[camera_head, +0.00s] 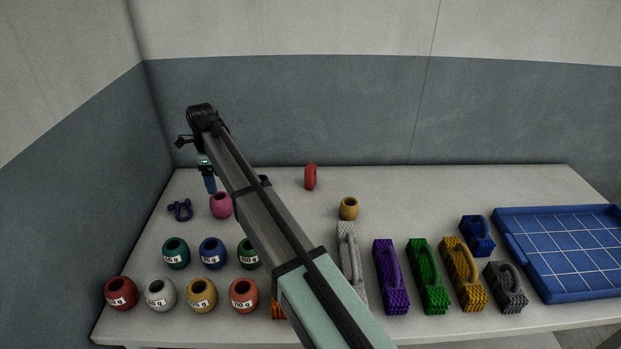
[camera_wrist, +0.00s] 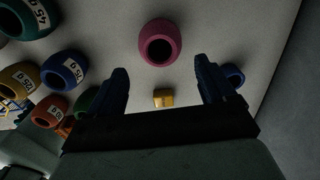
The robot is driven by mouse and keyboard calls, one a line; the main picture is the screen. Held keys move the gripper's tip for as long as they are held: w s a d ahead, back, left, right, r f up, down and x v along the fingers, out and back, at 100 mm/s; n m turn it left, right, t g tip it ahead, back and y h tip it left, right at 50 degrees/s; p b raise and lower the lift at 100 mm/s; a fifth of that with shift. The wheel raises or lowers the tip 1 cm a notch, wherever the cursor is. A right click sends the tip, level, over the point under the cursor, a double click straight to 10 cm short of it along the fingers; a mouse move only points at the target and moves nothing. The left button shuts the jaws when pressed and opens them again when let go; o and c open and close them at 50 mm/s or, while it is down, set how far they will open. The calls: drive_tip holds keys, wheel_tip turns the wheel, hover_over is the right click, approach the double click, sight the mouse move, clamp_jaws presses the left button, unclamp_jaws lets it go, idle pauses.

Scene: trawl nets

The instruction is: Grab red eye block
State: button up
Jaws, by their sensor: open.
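A red rounded piece (camera_head: 310,176) stands upright near the back of the table, right of my arm; it is the likeliest red eye block, but its hole is not clear at this size. I cannot make it out in the wrist view. My gripper (camera_head: 210,185) points down at the back left, above and beside a pink jar (camera_head: 221,206). In the wrist view my gripper (camera_wrist: 161,78) has its fingers wide apart with nothing held. The pink jar (camera_wrist: 160,42) lies beyond the fingertips there, and a small yellow block (camera_wrist: 163,98) shows between the fingers.
Several labelled jars (camera_head: 202,293) fill the front left. A purple shackle (camera_head: 180,210) lies left of the pink jar. A tan jar (camera_head: 349,208) stands mid-table. Handled blocks (camera_head: 430,275) line the front right, beside a blue gridded tray (camera_head: 565,240). My arm hides part of the table.

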drive_tip(key=w+d+r+m, duration=0.1)
drive_tip(key=w+d, duration=0.3)
drive_tip(key=d, duration=0.4)
drive_tip(key=w+d+m, duration=0.2)
drive_tip(key=w+d, duration=0.3)
drive_tip(key=d, duration=0.4)
wheel_tip(320, 180, up, 2)
drive_tip(key=r+m, duration=0.1)
hover_over(311, 167)
drive_tip(key=shift+f, duration=0.75)
wheel_tip(311, 167, down, 6)
drive_tip(key=shift+f, duration=0.25)
drive_tip(key=shift+w+f, duration=0.15)
drive_tip(key=shift+f, duration=1.4)
drive_tip(key=shift+w+f, duration=0.1)
drive_tip(key=shift+f, duration=1.45)
